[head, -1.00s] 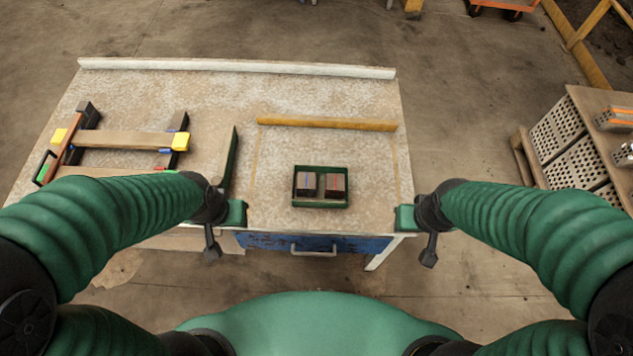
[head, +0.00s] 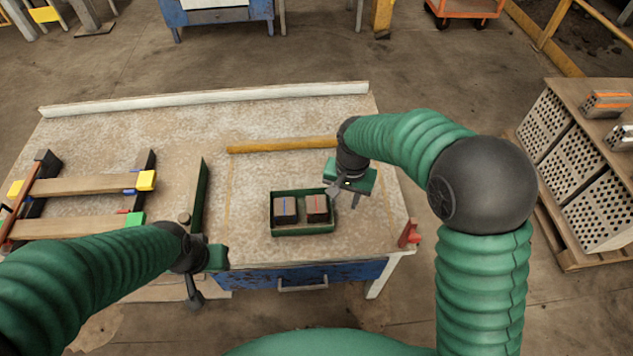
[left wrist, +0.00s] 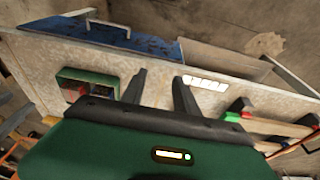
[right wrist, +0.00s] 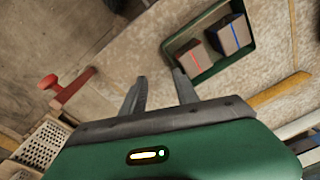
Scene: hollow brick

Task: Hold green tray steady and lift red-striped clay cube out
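The green tray (head: 303,233) sits on the table with two dark clay cubes inside. The red-striped cube (head: 317,208) is in its right half, the blue-striped cube (head: 285,210) in its left. Both also show in the right wrist view, red-striped (right wrist: 193,58) and blue-striped (right wrist: 229,35). My right gripper (head: 345,195) is above the table by the tray's right side, fingers apart and empty in the right wrist view (right wrist: 160,75). My left gripper (head: 199,283) is at the table's front edge, left of the tray, fingers apart and empty in the left wrist view (left wrist: 160,76).
A yellow wooden strip (head: 282,144) lies behind the tray. A dark green upright panel (head: 200,192) and a wooden frame (head: 85,185) with clamps stand to the left. A red handle (head: 409,235) is at the right front edge. Perforated bricks (head: 580,150) stand at far right.

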